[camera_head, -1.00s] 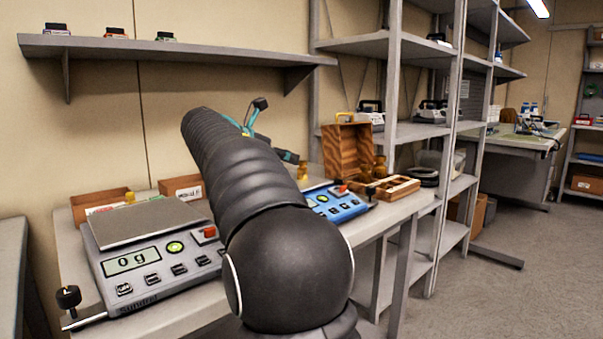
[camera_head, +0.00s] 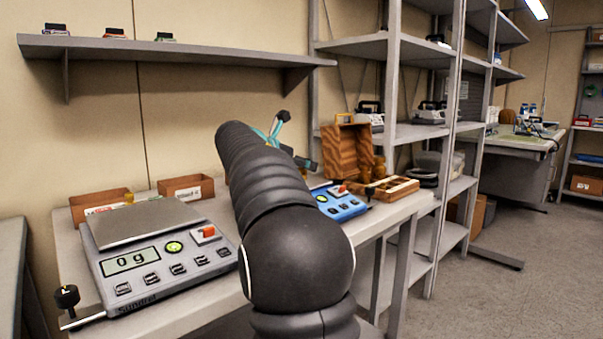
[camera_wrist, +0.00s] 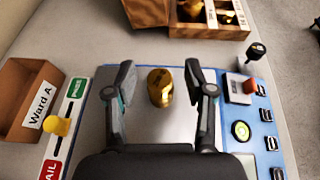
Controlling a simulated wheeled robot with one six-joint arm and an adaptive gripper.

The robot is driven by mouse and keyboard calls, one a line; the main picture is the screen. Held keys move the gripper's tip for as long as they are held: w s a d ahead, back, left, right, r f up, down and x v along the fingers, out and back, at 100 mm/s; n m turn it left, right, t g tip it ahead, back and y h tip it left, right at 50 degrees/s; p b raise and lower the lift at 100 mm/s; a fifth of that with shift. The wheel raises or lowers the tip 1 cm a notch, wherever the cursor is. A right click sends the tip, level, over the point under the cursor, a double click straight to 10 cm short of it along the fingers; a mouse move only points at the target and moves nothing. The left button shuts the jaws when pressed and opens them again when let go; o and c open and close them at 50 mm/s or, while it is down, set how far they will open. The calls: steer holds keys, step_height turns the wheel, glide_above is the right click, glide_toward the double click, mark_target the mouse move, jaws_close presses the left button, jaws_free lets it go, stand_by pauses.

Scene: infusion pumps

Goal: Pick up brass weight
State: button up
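A brass weight (camera_wrist: 160,88) stands on the metal pan (camera_wrist: 160,128) of the blue scale (camera_head: 343,204). In the wrist view it is between the two fingers of my gripper (camera_wrist: 160,70), with a gap on each side. My gripper is open and holds nothing. In the head view my arm hides the pan, this weight and most of my gripper. Other brass weights (camera_head: 379,169) are at the wooden case (camera_head: 346,150) behind the blue scale; some also show at the top of the wrist view (camera_wrist: 190,7).
A grey scale (camera_head: 160,262) reading 0 g stands at the left of the bench. Open bins (camera_head: 187,188) stand along the wall; one marked Ward A (camera_wrist: 28,98) is left of the blue scale. A pass/fail slider (camera_wrist: 62,126) lies beside the pan. A wall shelf (camera_head: 180,48) hangs above.

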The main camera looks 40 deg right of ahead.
jaws_close()
steer(key=shift+r, duration=0.2)
